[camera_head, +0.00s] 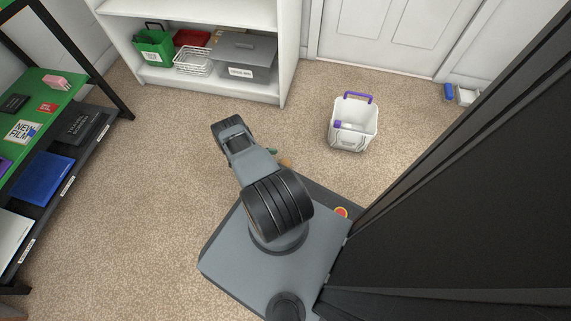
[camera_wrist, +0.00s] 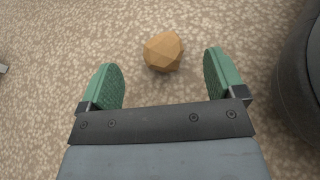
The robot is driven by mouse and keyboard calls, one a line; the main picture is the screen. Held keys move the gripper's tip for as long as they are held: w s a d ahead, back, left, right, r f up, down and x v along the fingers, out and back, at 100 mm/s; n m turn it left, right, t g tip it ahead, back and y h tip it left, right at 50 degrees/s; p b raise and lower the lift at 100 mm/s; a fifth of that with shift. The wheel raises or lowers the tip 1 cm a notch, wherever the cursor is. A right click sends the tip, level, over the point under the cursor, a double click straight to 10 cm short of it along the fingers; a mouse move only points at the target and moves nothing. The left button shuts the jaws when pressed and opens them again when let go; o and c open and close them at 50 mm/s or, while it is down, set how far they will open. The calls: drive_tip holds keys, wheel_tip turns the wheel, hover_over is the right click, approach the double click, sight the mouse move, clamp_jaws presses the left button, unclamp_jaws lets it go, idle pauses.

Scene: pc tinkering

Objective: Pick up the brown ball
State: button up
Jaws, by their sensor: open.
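The brown ball (camera_wrist: 163,51) is a faceted, tan-brown ball lying on the carpet. In the wrist view it sits ahead of my gripper (camera_wrist: 162,82), between the lines of the two green fingers and a little beyond their tips. The fingers are spread wide and nothing is between them. In the head view, part of the ball (camera_head: 285,162) shows just right of my arm, close to the front edge of my base. There a bit of green finger (camera_head: 272,151) shows beside it; the rest of my gripper is hidden behind my arm.
A white bucket with a purple handle (camera_head: 352,130) stands on the carpet to the right. A white shelf (camera_head: 205,85) with bins is at the back, and a black and green rack (camera_head: 62,90) is at left. Carpet around the ball is clear, apart from my base.

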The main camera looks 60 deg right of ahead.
sight(285, 161)
drive_tip(key=shift+b+x, duration=0.7)
drive_tip(key=shift+x, duration=2.05)
drive_tip(key=shift+s+r, duration=0.1)
drive_tip(key=c, duration=1)
